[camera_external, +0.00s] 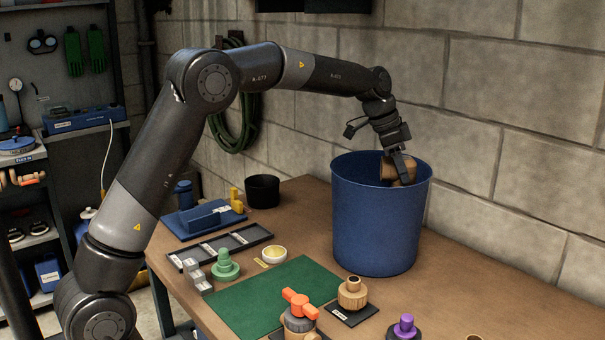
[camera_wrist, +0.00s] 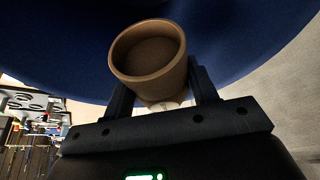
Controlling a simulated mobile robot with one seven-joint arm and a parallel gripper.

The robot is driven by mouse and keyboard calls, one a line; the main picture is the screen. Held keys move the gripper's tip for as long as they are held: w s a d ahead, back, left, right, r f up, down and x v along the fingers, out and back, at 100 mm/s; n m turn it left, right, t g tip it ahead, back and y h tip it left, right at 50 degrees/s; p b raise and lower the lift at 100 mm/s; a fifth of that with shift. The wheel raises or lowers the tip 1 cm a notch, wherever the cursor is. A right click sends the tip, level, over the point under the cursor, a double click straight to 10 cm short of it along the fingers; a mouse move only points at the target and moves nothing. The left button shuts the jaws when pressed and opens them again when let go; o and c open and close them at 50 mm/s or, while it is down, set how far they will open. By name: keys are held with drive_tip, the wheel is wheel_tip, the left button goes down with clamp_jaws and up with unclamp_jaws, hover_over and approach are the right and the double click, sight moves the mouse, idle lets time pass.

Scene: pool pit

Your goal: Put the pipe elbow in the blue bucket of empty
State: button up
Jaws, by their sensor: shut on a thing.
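A brown pipe elbow (camera_external: 388,172) is between the fingers of my gripper (camera_external: 402,168) at the mouth of the blue bucket (camera_external: 375,225). In the wrist view the pipe elbow (camera_wrist: 148,58) shows its round open end, clasped between the two dark fingers of my gripper (camera_wrist: 160,88). The bucket's blue wall (camera_wrist: 235,35) fills the background there. In the outside view the elbow sits within the bucket's rim outline, its lower part hidden by the near wall. The bucket's inside bottom is hidden.
A wooden flanged fitting (camera_external: 352,292), an orange-handled valve (camera_external: 299,305) and a purple-topped part (camera_external: 404,327) stand in front of the bucket. A green mat (camera_external: 245,305) is left of them. A black cup (camera_external: 262,190) stands behind. A block wall (camera_external: 500,130) borders the table.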

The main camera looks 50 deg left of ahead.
wheel_tip(320, 180, down, 17)
drive_tip(key=shift+f, duration=0.1)
idle(0.3)
drive_tip(key=shift+f, duration=0.1)
drive_tip(key=o, duration=1)
drive_tip(key=shift+o, duration=0.2)
wheel_tip(320, 180, up, 10)
drive_tip(key=shift+s+a, duration=0.35)
drive_tip(key=shift+s, duration=0.05)
